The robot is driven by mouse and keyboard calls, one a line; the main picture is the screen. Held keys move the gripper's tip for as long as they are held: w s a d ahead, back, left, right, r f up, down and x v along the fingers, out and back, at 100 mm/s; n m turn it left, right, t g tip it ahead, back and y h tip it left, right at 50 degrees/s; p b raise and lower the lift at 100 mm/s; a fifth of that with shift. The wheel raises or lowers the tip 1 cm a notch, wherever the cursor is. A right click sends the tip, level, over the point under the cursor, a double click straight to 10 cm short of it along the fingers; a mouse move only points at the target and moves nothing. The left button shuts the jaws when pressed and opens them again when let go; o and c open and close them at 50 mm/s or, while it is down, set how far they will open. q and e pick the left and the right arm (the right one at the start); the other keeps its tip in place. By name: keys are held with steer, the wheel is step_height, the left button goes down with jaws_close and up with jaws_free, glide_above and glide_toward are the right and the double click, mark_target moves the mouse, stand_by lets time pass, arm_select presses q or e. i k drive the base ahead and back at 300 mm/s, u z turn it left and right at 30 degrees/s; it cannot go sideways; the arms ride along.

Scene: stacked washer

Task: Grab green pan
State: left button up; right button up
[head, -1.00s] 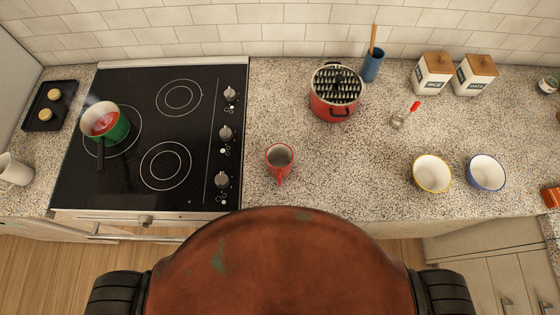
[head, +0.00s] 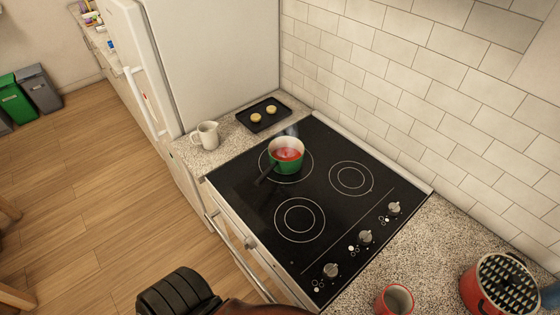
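The green pan (head: 287,166) stands upright on the far-left burner of the black cooktop (head: 326,237) in the head view. It has a pale rim, red contents and faint steam above it. Its dark handle points down and left, toward the cooktop's front edge.
A white pitcher (head: 206,135) and a black tray (head: 264,115) with two small round items stand beyond the cooktop, beside the white fridge (head: 216,55). A red mug (head: 394,300) and a red pot (head: 499,287) are at the lower right.

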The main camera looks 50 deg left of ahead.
mark_target(281, 167)
steer(key=k, duration=0.1)
steer(key=u, duration=1.35)
